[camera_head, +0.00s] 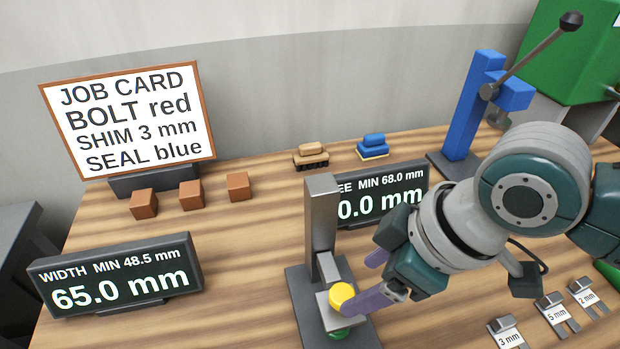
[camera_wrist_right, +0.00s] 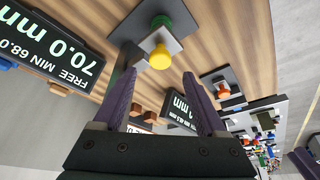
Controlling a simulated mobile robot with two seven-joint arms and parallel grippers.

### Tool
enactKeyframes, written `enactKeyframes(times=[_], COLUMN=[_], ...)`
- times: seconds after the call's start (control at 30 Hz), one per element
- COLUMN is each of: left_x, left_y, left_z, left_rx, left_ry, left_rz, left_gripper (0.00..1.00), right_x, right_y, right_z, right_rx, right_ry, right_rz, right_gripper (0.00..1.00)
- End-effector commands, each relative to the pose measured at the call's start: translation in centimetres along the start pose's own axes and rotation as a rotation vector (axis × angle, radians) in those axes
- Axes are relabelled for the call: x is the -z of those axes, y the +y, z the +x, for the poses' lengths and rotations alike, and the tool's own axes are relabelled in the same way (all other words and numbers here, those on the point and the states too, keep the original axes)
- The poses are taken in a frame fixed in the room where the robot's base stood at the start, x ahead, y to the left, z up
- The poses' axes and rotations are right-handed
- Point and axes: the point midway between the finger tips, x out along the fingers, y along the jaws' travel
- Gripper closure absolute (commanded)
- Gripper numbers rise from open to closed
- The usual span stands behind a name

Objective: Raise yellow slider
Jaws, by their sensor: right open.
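The yellow slider knob (camera_head: 341,294) sits on a small grey block low on an upright grey post (camera_head: 321,215), with a green part below it. In the right wrist view the yellow knob (camera_wrist_right: 160,57) lies just beyond and between the fingertips, with the green part (camera_wrist_right: 160,22) behind it. My right gripper (camera_head: 361,282) is open, its two purple fingers pointing at the knob from the right. In the right wrist view the open gripper (camera_wrist_right: 160,76) has nothing between its fingers. Contact with the knob cannot be told.
A display (camera_head: 379,196) behind the post reads 70.0 mm in the wrist view; another display (camera_head: 120,277) reads 65.0 mm. A blue stand (camera_head: 462,120) with a lever is at the back right. Labelled shims (camera_head: 508,336) lie front right. Brown blocks (camera_head: 191,195) stand by the job card.

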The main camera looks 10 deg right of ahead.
Motion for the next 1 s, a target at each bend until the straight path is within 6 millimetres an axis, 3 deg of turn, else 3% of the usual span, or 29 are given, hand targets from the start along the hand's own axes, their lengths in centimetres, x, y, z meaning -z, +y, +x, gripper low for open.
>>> enactKeyframes(times=[0.1, 0.3, 0.73, 1.0], left_x=[-0.1, -0.3, -0.3, -0.3], left_y=[0.0, 0.0, 0.2, 0.3], left_z=[0.5, 1.0, 1.1, 1.1], left_rx=[0.001, 0.001, -0.005, -0.008], left_ry=[0.000, 0.000, 0.001, 0.001], left_rz=[0.001, 0.001, -0.006, -0.009], left_gripper=[0.50, 0.50, 0.50, 0.50], right_x=[0.0, 0.0, 0.0, 0.0], right_y=[0.0, 0.0, 0.0, 0.0], right_z=[2.4, 4.9, 5.8, 5.8], right_rx=[0.000, 0.000, -0.002, -0.002], right_ry=[0.000, 0.000, 0.001, 0.000], right_rz=[0.001, 0.000, -0.002, -0.001], right_gripper=[0.26, 0.26, 0.26, 0.56])
